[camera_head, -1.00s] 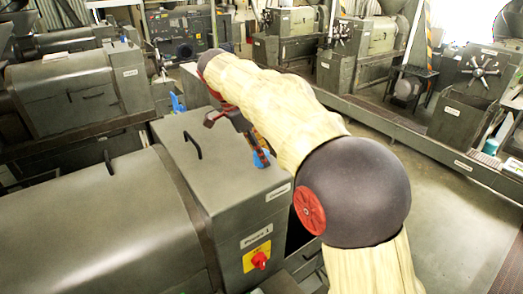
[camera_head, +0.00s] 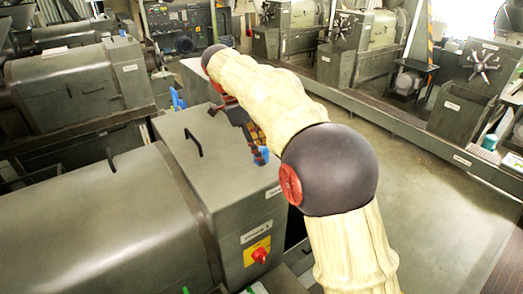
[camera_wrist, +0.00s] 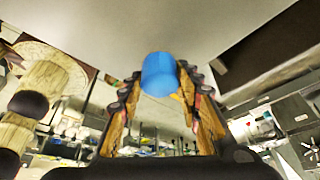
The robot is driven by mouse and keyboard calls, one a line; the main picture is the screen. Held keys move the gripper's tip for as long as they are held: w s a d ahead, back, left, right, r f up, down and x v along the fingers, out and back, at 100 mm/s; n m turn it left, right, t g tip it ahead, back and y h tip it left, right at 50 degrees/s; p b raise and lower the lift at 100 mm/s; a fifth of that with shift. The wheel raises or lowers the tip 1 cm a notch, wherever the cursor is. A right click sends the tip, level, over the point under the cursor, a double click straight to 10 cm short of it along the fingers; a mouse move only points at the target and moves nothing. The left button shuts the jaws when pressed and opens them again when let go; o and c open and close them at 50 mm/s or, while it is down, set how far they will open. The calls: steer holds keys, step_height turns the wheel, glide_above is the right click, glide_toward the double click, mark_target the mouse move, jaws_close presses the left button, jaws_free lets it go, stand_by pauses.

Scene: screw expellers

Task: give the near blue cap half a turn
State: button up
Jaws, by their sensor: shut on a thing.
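The near blue cap (camera_head: 260,156) sits on top of the grey machine housing (camera_head: 235,185), close to its right side. In the wrist view the blue cap (camera_wrist: 160,74) is between the tips of my two fingers. My gripper (camera_head: 257,148) is shut on this cap; the arm partly hides it in the head view. A second blue thing (camera_head: 177,99) stands farther back, beside the housing's far edge.
The housing has a black handle (camera_head: 194,144) on its top and a red switch on a yellow plate (camera_head: 258,255) on its front. More grey machines stand at the left and back. Open floor (camera_head: 440,225) lies to the right.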

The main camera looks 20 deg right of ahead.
steer(key=o, duration=1.1)
steer(key=shift+o, duration=0.2)
steer(key=v, duration=0.7)
steer(key=shift+r, duration=0.2)
